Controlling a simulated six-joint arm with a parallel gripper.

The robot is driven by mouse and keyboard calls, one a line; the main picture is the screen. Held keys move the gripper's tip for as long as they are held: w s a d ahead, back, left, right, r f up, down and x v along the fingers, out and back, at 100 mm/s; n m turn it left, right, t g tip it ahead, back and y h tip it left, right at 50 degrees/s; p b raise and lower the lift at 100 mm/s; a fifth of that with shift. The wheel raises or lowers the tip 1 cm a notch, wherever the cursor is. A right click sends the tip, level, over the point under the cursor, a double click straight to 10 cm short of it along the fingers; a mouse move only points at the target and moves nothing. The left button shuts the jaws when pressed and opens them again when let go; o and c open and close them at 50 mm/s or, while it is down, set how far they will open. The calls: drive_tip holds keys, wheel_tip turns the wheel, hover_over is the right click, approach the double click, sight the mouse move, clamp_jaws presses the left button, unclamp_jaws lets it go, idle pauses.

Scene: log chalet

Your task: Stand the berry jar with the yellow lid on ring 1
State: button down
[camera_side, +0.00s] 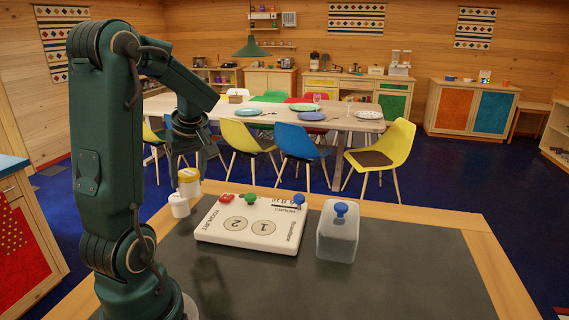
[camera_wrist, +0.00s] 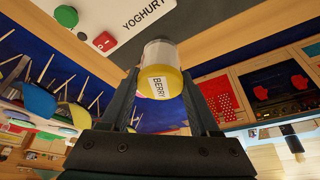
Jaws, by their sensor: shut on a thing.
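The berry jar, with its yellow lid and a BERRY label (camera_wrist: 160,83), is between the two fingers of my gripper (camera_wrist: 160,76), which is shut on it. In the side view the jar (camera_side: 189,184) hangs under my gripper (camera_side: 188,164), roughly upright, left of the white yoghurt board. Ring 1 (camera_side: 264,228) is a printed grey circle on the board, and it looks empty. Ring 2 (camera_side: 236,223) is beside it to the left, also empty.
The white board (camera_side: 215,237) carries a red button (camera_side: 226,198), a green knob (camera_side: 250,198) and a blue knob (camera_side: 298,200). A translucent box (camera_side: 337,238) with a blue knob stands right of it. A small white cup-like thing (camera_side: 179,206) shows below the jar.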

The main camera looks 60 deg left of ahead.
drive_tip(key=w+d+m+t, duration=0.2)
drive_tip(key=w+d+m, duration=0.35)
drive_tip(key=w, duration=0.25)
drive_tip(key=m+t, duration=0.1)
drive_tip(key=m, duration=0.2)
hover_over(265, 222)
drive_tip(key=s+d, duration=0.1)
drive_tip(key=d, duration=0.1)
drive_tip(key=shift+h, duration=0.4)
drive_tip(key=shift+s+a+f, duration=0.1)
drive_tip(key=shift+a+f, duration=0.05)
drive_tip(key=shift+f, duration=3.35)
drive_tip(key=shift+f, duration=0.15)
drive_tip(key=shift+c, duration=0.6)
unclamp_jaws()
